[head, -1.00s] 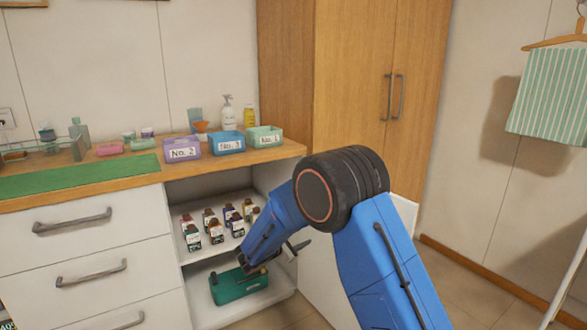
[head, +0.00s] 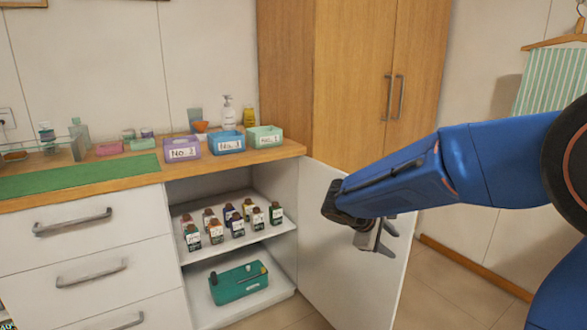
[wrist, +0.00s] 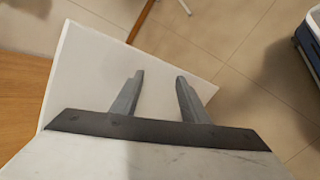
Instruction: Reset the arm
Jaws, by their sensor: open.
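My gripper (head: 385,240) is open and empty in the head view. It hangs in the air in front of the open white cabinet door (head: 340,245), to the right of the shelves. In the wrist view my gripper (wrist: 160,88) shows two grey fingers spread apart with nothing between them. The white door panel (wrist: 90,65) and the tiled floor show beyond them. My blue arm reaches in from the right side of the head view.
Several small bottles (head: 238,228) stand on the cabinet's upper shelf. A green case (head: 238,283) lies on the lower shelf. Purple (head: 181,149), blue (head: 227,143) and mint (head: 264,137) bins stand on the counter. Open floor (head: 450,285) lies right of the door.

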